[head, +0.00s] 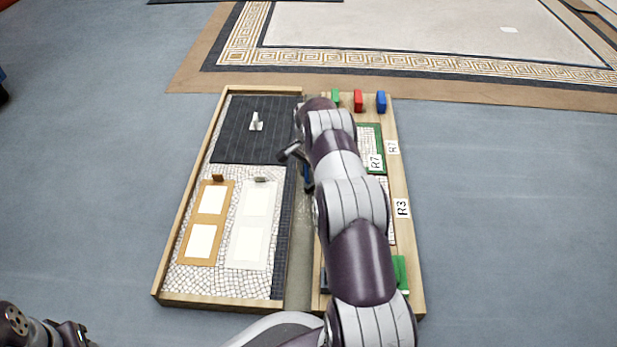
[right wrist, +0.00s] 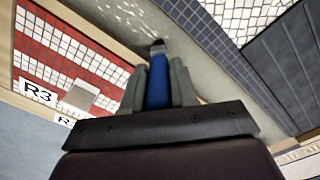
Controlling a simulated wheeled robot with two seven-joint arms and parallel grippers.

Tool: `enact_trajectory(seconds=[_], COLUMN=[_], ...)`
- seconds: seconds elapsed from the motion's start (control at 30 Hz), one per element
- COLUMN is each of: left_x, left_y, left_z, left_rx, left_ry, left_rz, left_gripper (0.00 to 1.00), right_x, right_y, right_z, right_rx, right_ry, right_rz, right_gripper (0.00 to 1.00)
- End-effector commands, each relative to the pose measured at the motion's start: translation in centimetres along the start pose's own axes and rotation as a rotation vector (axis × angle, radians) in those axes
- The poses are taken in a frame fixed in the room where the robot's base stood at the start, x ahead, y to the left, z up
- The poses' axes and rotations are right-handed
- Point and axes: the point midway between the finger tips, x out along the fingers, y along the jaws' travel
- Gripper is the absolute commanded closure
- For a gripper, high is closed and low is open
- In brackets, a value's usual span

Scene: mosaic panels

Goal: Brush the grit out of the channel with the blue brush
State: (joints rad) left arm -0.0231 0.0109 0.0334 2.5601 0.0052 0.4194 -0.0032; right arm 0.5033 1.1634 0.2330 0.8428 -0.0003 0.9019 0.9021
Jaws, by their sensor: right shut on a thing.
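My right gripper (head: 302,166) is over the channel (head: 299,262), a grey strip running lengthwise through the wooden-framed panel. In the right wrist view its two grey fingers (right wrist: 160,84) are shut on the blue brush (right wrist: 158,86). Pale specks of grit (right wrist: 128,12) show at the upper end of the channel in that view. My left gripper (head: 74,334) is partly in view at the bottom left, away from the panel; its jaws are unclear.
White mosaic and a dark tiled area (head: 240,145) lie left of the channel, with two framed plates (head: 206,222) there. Green, red (head: 358,100) and blue blocks stand at the far right end. Labels R7 and R3 (head: 402,208) mark the right side. My right arm hides much of that side.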

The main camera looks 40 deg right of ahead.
Motion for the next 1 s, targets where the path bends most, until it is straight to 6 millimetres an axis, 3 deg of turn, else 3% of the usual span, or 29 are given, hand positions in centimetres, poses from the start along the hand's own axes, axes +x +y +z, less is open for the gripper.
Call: enact_trajectory(seconds=[0.33, 0.8, 1.0], left_x=[-0.3, -5.2, -5.0], left_y=[0.0, 0.0, 0.0], left_z=[0.0, -0.6, -0.6], left_rx=[0.0, 0.0, 0.0], left_ry=[0.0, 0.001, 0.0], left_rz=[0.0, 0.0, 0.0], left_gripper=[0.57, 0.57, 0.57], right_x=[-0.3, -5.1, -5.0], right_y=[-1.0, -1.0, -1.0], right_z=[-1.2, -1.2, -1.2], right_rx=[0.0, 0.0, 0.0], right_ry=[0.0, 0.0, 0.0], right_rz=[-0.001, 0.0, 0.0], right_gripper=[1.0, 1.0, 1.0])
